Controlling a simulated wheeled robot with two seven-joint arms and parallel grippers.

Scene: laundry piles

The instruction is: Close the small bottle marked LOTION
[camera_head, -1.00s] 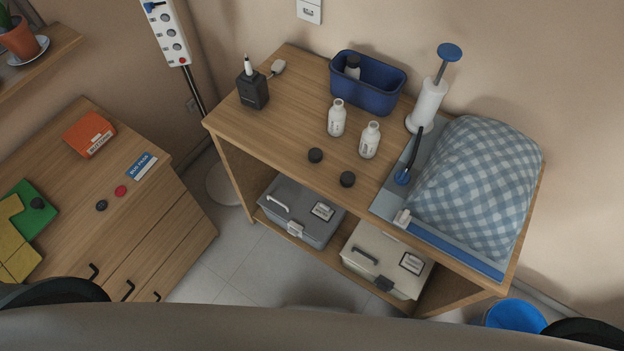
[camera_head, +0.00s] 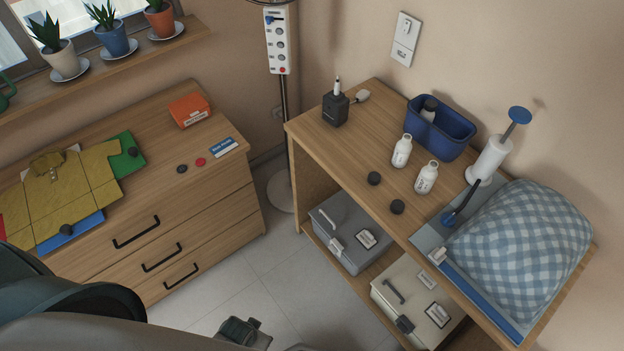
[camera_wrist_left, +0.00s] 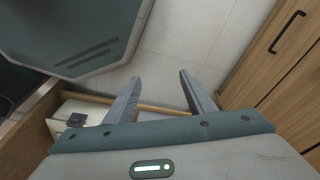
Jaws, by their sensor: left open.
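Two small white bottles stand upright on the wooden table in the head view, a rear one (camera_head: 401,151) and a front one (camera_head: 426,178). Their print is too small to read, so I cannot tell which is marked LOTION. No dark cap sits on either neck. Two dark round caps lie on the table in front of them, one at left (camera_head: 374,178) and one at right (camera_head: 397,207). My left gripper (camera_wrist_left: 160,77) is open and empty over the floor in the left wrist view, away from the bottles. My right gripper is out of view.
A blue bin (camera_head: 452,137) holding a dark-topped bottle stands behind the bottles. Boxes fill the lower shelf. A drawer chest (camera_head: 165,235) stands left, with floor between.

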